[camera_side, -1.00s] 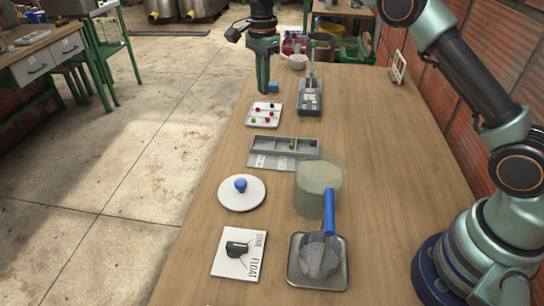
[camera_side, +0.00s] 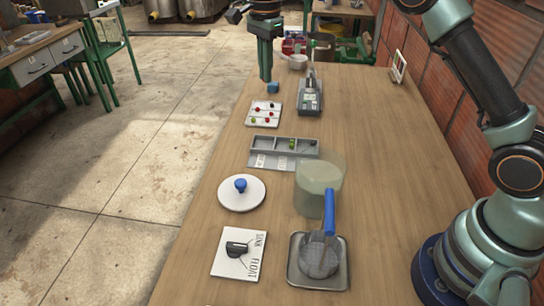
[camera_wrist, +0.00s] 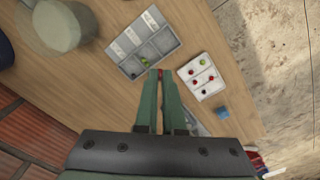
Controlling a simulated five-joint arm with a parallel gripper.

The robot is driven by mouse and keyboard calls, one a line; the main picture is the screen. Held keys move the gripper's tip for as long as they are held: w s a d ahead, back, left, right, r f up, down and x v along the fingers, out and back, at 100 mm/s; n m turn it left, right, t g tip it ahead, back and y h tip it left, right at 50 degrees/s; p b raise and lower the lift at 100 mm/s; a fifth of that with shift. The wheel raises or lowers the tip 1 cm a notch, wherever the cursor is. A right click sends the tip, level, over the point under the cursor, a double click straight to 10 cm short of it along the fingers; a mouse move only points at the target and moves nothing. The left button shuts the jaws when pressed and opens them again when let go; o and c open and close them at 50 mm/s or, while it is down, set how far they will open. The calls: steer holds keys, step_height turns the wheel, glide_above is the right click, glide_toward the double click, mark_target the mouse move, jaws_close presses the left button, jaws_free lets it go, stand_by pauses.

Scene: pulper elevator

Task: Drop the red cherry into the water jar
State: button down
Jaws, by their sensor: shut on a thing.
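My gripper (camera_side: 268,80) hangs over the far part of the table, beyond the white cherry tray. In the wrist view, my gripper (camera_wrist: 160,78) is shut on a small red cherry (camera_wrist: 160,73) at the fingertips. The cherry is too small to make out in the side view. The water jar (camera_side: 308,195), clear with cloudy greenish water, stands mid-table, well nearer the side camera than my gripper. It also shows at the upper left of the wrist view (camera_wrist: 60,30).
A grey compartment tray (camera_side: 270,153) holds a green and a dark one. A blue cube (camera_side: 273,88), a grey meter (camera_side: 310,97), a blue-knobbed lid (camera_side: 228,201) and a blue-handled strainer (camera_side: 319,258) are around.

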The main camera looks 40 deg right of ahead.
steer(key=s+f, duration=0.3)
steer(key=s, duration=1.9)
steer(key=shift+a+f, duration=0.2)
steer(key=shift+f, duration=2.5)
steer(key=c, duration=0.9)
jaws_free()
steer(key=shift+c, duration=0.2)
steer(key=shift+r, duration=0.15)
